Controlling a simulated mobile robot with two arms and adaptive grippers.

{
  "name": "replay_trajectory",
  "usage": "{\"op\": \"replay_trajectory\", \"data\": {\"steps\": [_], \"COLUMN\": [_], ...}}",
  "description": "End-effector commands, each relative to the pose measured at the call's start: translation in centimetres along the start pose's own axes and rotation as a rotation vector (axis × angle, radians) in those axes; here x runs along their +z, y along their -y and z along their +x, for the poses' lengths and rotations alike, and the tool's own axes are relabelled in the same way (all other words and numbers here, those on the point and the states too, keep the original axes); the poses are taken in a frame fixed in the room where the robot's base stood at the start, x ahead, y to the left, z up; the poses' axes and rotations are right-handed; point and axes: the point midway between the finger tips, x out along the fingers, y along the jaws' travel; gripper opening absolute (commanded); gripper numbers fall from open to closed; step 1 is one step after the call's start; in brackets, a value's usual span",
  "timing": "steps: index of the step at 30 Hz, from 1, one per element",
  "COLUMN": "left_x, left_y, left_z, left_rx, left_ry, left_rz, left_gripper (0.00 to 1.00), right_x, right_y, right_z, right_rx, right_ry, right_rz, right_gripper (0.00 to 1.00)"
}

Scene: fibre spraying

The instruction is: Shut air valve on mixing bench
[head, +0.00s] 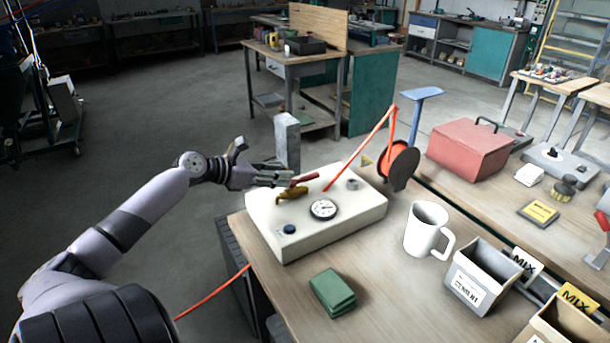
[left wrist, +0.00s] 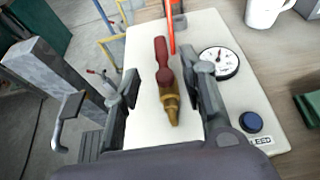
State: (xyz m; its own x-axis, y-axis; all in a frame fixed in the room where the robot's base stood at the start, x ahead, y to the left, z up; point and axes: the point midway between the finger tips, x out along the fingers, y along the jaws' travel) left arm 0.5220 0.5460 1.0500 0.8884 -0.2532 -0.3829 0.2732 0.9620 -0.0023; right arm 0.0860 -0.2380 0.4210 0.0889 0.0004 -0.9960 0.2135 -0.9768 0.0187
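The air valve has a brass body (head: 292,195) and a red lever handle (head: 304,180), on top of a white box (head: 345,215) on the bench. In the left wrist view the red handle (left wrist: 162,62) runs roughly in line with the brass body (left wrist: 169,104). My left gripper (head: 283,174) is at the far left side of the box, close to the red handle. In the left wrist view its two fingers (left wrist: 165,84) stand apart, one on each side of the valve, with gaps visible. I cannot tell their height over the box. My right gripper is not in view.
The box carries a gauge (head: 323,209) and a blue knob (head: 289,230). A red line rises from it beside an orange reel (head: 399,164). A white mug (head: 424,230), green cloth (head: 332,292) and mix bins (head: 485,274) share the bench (head: 392,302). A grey post (head: 287,142) stands behind the gripper.

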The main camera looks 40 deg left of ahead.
Motion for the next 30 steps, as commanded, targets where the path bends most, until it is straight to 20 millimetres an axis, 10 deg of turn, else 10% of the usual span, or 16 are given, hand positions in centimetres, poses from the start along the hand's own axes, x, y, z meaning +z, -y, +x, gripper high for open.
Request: {"op": "replay_trajectory", "data": {"steps": [15,30], "left_x": [0.1,0.0], "left_y": [-0.1,0.0], "left_z": [7.0,9.1], "left_rx": [0.002,0.001], "left_ry": [0.003,-0.001], "left_rz": [0.0,0.001], "left_gripper": [0.38,0.38], "right_x": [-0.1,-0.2], "right_y": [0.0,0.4], "right_z": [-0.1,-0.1], "right_rx": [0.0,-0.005], "right_ry": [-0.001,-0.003], "right_rz": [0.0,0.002], "right_gripper": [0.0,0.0]}}
